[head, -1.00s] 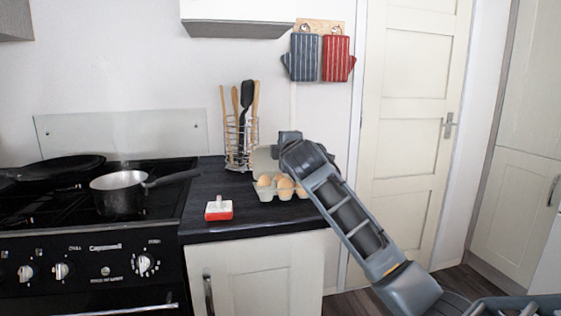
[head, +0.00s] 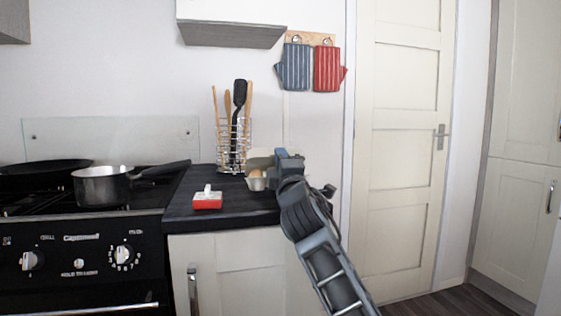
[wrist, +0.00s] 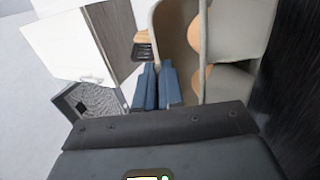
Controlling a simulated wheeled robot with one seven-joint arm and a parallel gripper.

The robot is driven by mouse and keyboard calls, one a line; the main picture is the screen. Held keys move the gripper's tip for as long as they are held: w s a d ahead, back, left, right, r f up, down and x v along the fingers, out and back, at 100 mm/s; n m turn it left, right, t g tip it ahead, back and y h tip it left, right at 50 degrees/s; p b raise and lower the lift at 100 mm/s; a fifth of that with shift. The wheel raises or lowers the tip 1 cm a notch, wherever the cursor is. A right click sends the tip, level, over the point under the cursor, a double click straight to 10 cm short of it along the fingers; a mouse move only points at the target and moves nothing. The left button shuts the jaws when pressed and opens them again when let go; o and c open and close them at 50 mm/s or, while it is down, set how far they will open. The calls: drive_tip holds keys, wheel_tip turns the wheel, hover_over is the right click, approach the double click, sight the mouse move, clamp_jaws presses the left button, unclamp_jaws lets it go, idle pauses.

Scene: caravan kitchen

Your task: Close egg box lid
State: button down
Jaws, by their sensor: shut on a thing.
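The grey egg box (head: 255,184) sits at the back right of the dark counter, partly hidden behind my gripper and arm. Its lid (head: 259,157) stands raised at the back of the box. An egg (head: 256,174) shows in the box. My gripper (head: 279,158) is at the lid, beside and above the eggs. In the wrist view, its two blue fingers (wrist: 158,72) are close together on the lid's edge (wrist: 158,22). The egg cups (wrist: 235,85) lie to their right, with parts of eggs (wrist: 196,40) showing.
A wire rack (head: 234,150) of utensils stands just left of and behind the egg box. The hob with a saucepan (head: 102,188) is at the left. A wall cupboard (head: 230,30) hangs above.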

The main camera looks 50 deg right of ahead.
drive_tip(key=shift+s+f, duration=0.1)
drive_tip(key=shift+f, duration=0.15)
idle(0.3)
drive_tip(key=c, duration=1.3)
unclamp_jaws()
drive_tip(key=shift+c, duration=0.2)
drive_tip(key=shift+a, duration=0.1)
drive_tip(key=shift+p+v, duration=0.4)
drive_tip(key=shift+v, duration=3.45)
drive_tip(key=shift+s, duration=0.1)
